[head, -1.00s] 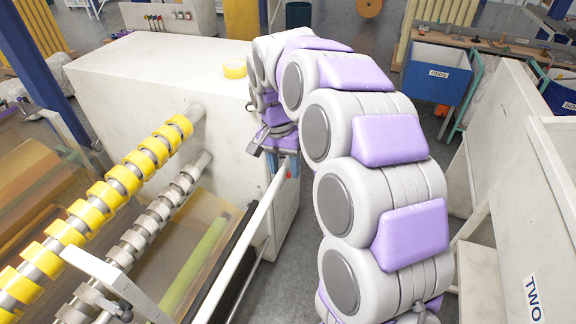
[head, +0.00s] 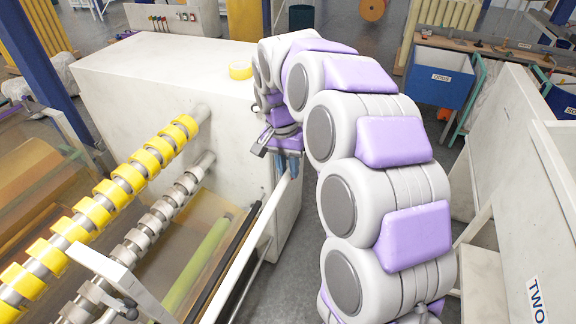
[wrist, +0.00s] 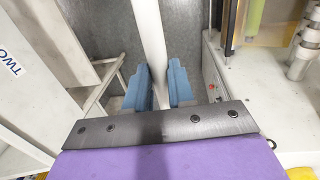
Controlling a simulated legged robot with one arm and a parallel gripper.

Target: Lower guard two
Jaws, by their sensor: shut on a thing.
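The guard shows as a long white bar (head: 268,222) along the near side of the machine, sloping across the head view beside the rollers. In the wrist view the white bar (wrist: 150,38) runs up between the two blue fingers of my gripper (wrist: 158,88). My gripper is shut on this bar. In the head view my gripper (head: 284,166) is small and partly hidden by my arm, at the far end of the bar by the machine's corner. A panel marked TWO (head: 537,300) stands at the right.
A blue bin (head: 438,77) stands behind. Grey floor shows between machine and panel.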

